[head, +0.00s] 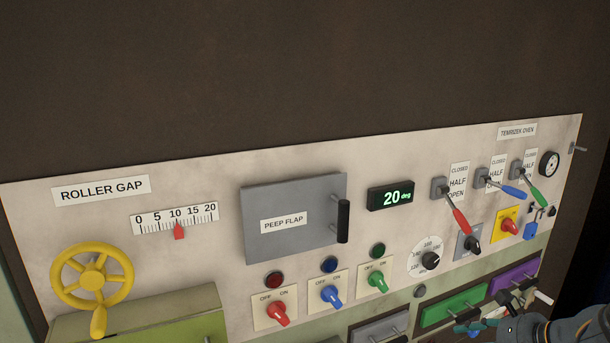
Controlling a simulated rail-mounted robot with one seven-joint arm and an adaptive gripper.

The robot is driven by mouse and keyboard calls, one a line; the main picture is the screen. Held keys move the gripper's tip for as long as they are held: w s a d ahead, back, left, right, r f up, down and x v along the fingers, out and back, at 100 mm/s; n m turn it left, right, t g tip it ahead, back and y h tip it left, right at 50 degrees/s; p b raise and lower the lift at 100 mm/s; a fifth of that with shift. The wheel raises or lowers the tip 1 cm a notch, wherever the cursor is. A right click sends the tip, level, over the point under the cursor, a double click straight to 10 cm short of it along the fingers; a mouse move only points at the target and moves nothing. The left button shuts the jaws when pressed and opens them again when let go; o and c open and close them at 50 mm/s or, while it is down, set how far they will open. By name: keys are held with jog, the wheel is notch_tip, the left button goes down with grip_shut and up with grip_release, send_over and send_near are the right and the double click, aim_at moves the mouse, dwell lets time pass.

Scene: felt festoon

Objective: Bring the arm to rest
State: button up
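My arm's dark grey end shows at the bottom right corner, cut off by the picture's edge, and my gripper (507,303) appears as small dark parts in front of the panel's lower right drawers. Its fingers are too small and cluttered to tell whether they are open or shut, or whether they touch anything. The control panel (290,165) stands upright across the view.
A yellow handwheel (92,278) and a grey peep flap (293,218) are at left and middle. Levers with red (460,221), blue (513,191) and green (535,193) grips stick out at right. Green (452,305) and purple (514,277) drawer fronts lie near my gripper.

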jog(key=s+a+n+g, duration=0.1)
jog(key=a+n, duration=0.2)
jog(key=a, duration=0.2)
jog(key=d+r+h+p, duration=0.1)
jog(key=d+r+p, duration=0.2)
jog(key=d+r, duration=0.1)
jog(key=shift+w+d+r+h, duration=0.15)
jog(key=shift+w+r+h, duration=0.15)
jog(key=shift+r, duration=0.4)
jog(key=shift+f, duration=0.15)
